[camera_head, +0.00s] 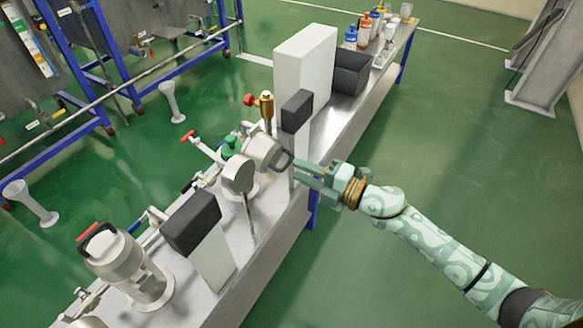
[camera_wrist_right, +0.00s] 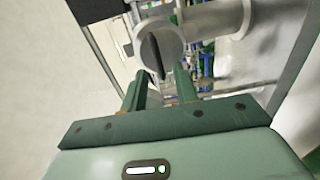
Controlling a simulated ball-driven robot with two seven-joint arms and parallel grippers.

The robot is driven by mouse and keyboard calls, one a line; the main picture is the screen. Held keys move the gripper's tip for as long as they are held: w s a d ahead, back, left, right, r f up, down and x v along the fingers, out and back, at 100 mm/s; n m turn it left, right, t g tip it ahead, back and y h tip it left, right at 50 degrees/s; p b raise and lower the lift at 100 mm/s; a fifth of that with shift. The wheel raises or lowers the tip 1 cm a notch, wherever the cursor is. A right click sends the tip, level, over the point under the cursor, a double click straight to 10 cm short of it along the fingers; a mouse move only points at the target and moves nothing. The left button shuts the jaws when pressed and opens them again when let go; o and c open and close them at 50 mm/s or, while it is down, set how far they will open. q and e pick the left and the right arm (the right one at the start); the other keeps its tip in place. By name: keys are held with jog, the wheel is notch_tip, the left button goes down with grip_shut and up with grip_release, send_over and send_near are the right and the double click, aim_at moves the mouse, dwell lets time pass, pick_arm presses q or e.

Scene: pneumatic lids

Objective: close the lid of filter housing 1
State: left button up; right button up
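A grey round lid (camera_head: 262,150) with a dark handle (camera_head: 285,160) stands tilted open on the bench, turned towards my right arm. My right gripper (camera_head: 304,172) is just right of this handle, its fingers pointing at it. In the right wrist view, the fingers (camera_wrist_right: 160,82) are apart and empty, with the lid's round face (camera_wrist_right: 172,36) and dark handle (camera_wrist_right: 153,52) ahead between them. I cannot tell whether they touch the handle. A second housing (camera_head: 125,262) with a red and black handle stands upright at the lower left, its lid down. No housing number is legible. My left gripper is not in view.
Pipes and valves run along the left of the metal bench (camera_head: 262,225). Bottles (camera_head: 365,30) stand at the far end.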

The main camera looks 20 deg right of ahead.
aim_at(270, 156)
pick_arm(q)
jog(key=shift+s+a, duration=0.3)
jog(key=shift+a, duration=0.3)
pick_arm(e)
jog(key=x, duration=0.3)
jog(key=shift+a, duration=0.1)
